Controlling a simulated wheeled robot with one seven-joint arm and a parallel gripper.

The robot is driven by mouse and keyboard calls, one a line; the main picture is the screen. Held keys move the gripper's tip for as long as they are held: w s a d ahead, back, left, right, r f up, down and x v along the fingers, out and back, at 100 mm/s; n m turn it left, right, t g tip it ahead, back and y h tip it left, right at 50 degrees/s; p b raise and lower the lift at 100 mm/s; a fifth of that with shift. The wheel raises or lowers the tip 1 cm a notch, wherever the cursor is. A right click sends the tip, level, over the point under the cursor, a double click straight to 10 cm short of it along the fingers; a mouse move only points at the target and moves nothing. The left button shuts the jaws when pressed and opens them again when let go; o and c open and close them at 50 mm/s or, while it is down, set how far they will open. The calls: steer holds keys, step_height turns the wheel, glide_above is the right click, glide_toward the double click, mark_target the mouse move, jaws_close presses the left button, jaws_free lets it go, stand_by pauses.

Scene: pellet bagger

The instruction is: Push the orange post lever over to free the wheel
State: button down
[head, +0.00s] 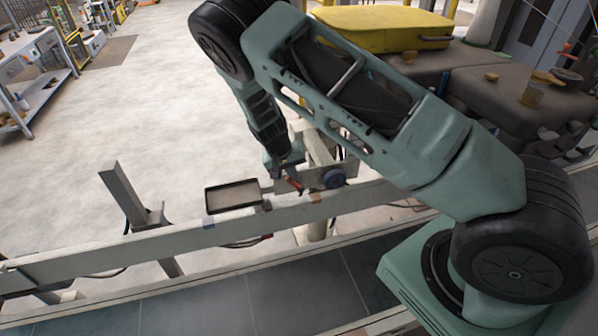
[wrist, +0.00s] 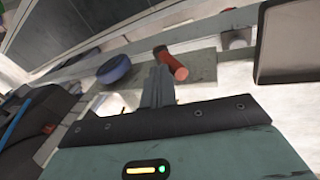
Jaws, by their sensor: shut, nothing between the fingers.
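The orange post lever (wrist: 171,64) shows in the wrist view as a short, tilted red-orange cylinder just beyond and right of my fingertips. It is a small red-orange bit (head: 294,184) below my gripper in the head view. My gripper (wrist: 159,76) is shut and empty, its fingers together close beside the lever. I cannot tell whether they touch it. The gripper also shows small in the head view (head: 288,172). The blue wheel (wrist: 114,69) is left of the fingers in the wrist view. It sits right of the lever in the head view (head: 334,178).
A shallow dark-rimmed tray (head: 232,196) stands left of the lever in the head view. A long pale rail (head: 160,237) runs in front, with an upright grey post (head: 122,195) farther left. Brown machinery and a yellow cover (head: 382,28) fill the back right. Floor beyond is open.

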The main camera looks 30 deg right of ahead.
mark_target(286, 179)
steer(key=a+f+h+b, duration=0.1)
steer(key=a+f+g+h+b, duration=0.1)
steer(key=h+b, duration=0.1)
steer(key=shift+w+a, duration=0.15)
steer(key=shift+w, duration=0.15)
steer(key=shift+w+a+f+b, duration=0.15)
steer(key=shift+a+f+b, duration=0.35)
steer(key=shift+b, duration=0.65)
steer(key=shift+a, duration=0.3)
